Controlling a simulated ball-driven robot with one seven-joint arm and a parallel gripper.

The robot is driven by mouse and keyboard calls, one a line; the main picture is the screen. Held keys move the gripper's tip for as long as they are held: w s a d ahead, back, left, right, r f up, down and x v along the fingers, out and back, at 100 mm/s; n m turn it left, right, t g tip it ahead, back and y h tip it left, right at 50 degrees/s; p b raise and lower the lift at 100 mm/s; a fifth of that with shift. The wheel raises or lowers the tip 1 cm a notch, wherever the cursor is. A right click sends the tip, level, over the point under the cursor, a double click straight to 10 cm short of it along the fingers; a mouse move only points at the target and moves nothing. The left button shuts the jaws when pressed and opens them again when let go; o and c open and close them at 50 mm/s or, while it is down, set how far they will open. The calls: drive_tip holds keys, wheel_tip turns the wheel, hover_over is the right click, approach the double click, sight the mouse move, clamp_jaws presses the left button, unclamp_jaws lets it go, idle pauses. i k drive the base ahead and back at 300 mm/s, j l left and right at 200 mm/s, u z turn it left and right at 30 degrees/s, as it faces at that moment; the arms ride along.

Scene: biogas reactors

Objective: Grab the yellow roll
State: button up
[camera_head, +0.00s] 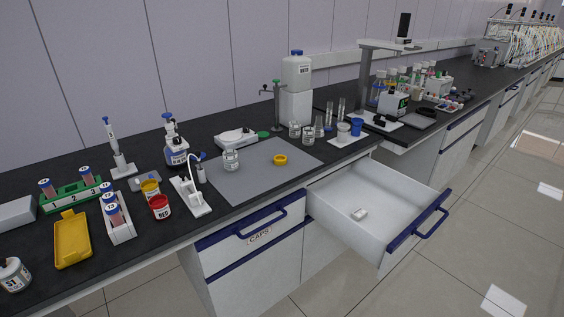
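The yellow roll (280,160) is a small yellow ring-shaped piece. It lies flat on the grey mat (238,185) on the black bench top, right of the mat's middle. Nothing covers it, and nothing touches its sides. My gripper does not show in the head view.
A glass jar (231,160) stands on the mat left of the roll. Small bottles (308,136) and a white device (236,138) stand behind. An open drawer (368,205) juts out at the front right. A white stand (190,195) is at the mat's left edge.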

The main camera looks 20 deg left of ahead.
sight(280, 160)
drive_tip(key=u, duration=1)
drive_tip(key=i+l+u, duration=0.2)
drive_tip(key=u, duration=0.15)
drive_tip(key=i+l+u, duration=0.1)
drive_tip(key=l+u, duration=0.2)
drive_tip(key=l, duration=0.15)
drive_tip(key=i+l+u, duration=0.1)
drive_tip(key=l+u, duration=0.55)
drive_tip(key=i+l, duration=0.05)
drive_tip(key=l, duration=0.05)
